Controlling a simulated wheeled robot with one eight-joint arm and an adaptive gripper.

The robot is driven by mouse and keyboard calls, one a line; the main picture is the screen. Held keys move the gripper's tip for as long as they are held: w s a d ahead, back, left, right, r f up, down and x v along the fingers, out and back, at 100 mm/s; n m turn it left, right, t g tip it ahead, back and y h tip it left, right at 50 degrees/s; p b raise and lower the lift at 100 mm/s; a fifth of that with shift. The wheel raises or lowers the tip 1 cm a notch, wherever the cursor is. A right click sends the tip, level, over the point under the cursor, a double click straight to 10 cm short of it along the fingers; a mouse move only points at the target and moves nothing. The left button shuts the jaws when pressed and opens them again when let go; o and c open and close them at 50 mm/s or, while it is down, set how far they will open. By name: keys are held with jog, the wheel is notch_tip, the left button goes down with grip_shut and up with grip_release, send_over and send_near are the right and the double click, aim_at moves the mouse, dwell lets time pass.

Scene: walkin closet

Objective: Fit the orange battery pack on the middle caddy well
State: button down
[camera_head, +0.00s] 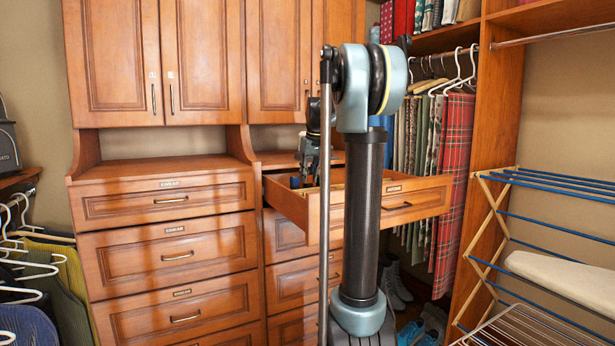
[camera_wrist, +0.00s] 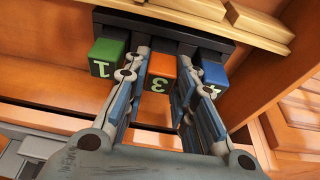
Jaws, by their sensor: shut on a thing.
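The orange battery pack (camera_wrist: 162,68), marked with a pale 3, is between the two fingers of my gripper (camera_wrist: 165,58) in the wrist view, and the gripper is shut on it. It is in line with the middle of the black caddy (camera_wrist: 160,28), between a green pack (camera_wrist: 107,57) marked 1 on the left and a blue pack (camera_wrist: 213,78) on the right. The fingers and the pack hide the middle well, so I cannot tell how deep the pack sits.
The caddy is at the wooden drawer (camera_head: 418,198), which is pulled out. Light wooden blocks (camera_wrist: 245,20) lie beyond the caddy. The drawer's wall (camera_wrist: 265,85) is close on the right. A folding drying rack (camera_head: 490,230) stands at the right of the closet.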

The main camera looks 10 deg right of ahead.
jog(key=shift+f, duration=0.1)
dwell(0.3)
jog(key=c, duration=1.2)
grip_release()
jog(key=shift+c, duration=0.2)
jog(key=v, duration=1.2)
